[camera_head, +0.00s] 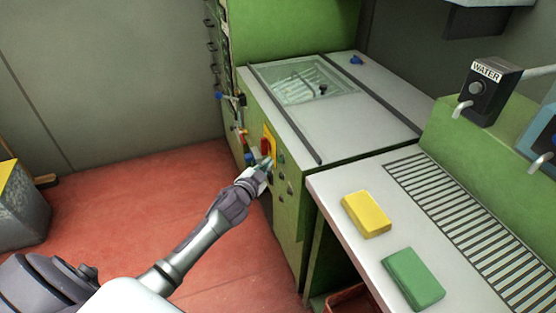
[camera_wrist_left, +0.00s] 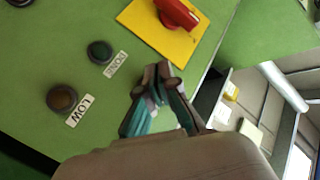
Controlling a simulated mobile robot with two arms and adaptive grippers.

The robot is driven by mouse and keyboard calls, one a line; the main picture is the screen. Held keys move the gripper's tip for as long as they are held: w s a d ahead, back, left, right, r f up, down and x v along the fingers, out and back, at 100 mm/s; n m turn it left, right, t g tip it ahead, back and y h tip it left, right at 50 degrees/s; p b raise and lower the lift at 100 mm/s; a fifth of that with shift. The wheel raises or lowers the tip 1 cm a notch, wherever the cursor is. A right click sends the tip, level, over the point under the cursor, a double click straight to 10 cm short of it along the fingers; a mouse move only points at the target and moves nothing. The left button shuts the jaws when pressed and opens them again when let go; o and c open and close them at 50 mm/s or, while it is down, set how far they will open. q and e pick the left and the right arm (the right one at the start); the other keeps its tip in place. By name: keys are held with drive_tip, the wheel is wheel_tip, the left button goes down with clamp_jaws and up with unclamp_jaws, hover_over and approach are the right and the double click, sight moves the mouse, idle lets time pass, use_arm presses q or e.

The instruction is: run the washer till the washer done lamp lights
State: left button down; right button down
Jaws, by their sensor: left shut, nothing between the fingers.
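The washer (camera_head: 385,113) is a green cabinet with a pale top and a glass window (camera_head: 300,85) over a rack of things I cannot make out. Its front has a red rotary switch (camera_head: 265,147) on a yellow plate; the switch also shows in the left wrist view (camera_wrist_left: 177,14). The lamp labelled DONE (camera_wrist_left: 99,52) is dark green and looks unlit. The lamp labelled LOW (camera_wrist_left: 61,98) is dark brown. My left gripper (camera_head: 268,165) is shut and empty, just below the switch; in the left wrist view its fingertips (camera_wrist_left: 158,75) are beside the yellow plate. My right gripper is out of view.
A white counter with a drain grille (camera_head: 470,225) adjoins the washer, bearing a yellow sponge (camera_head: 366,214) and a green sponge (camera_head: 413,279). A WATER tap box (camera_head: 487,90) stands behind. Valves and pipes (camera_head: 238,98) line the washer's left side. Red floor at left is open.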

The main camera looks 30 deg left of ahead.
use_arm(q)
drive_tip(key=s+a+p, duration=0.1)
drive_tip(key=s+a, duration=0.2)
drive_tip(key=shift+s+a, duration=0.15)
drive_tip(key=shift+s, duration=0.25)
idle(0.6)
drive_tip(key=s+d+f+n+g+p, duration=0.1)
drive_tip(key=s+d+f+g, duration=0.15)
drive_tip(key=s+f, duration=0.6)
drive_tip(key=s+d+f+n+g, duration=0.1)
drive_tip(key=s+f+g, duration=0.3)
drive_tip(key=f, duration=0.8)
drive_tip(key=s+d+f+n+g+p, duration=0.1)
drive_tip(key=s+d+f+g, duration=0.1)
drive_tip(key=s+f, duration=0.65)
drive_tip(key=s+d+f+g, duration=0.2)
drive_tip(key=s+f, duration=0.3)
drive_tip(key=s, duration=0.5)
drive_tip(key=s+d+f+g+h, duration=0.1)
drive_tip(key=s+d+f, duration=0.3)
drive_tip(key=s, duration=0.6)
drive_tip(key=s+d+f+n+g, duration=0.1)
drive_tip(key=s+d+f+g, duration=0.2)
drive_tip(key=s, duration=0.7)
wheel_tip(320, 180, down, 3)
drive_tip(key=shift+d+r+g+p, duration=0.1)
drive_tip(key=shift+d+g+p, duration=0.2)
drive_tip(key=shift+g+p, duration=0.15)
drive_tip(key=shift+w+a, duration=0.1)
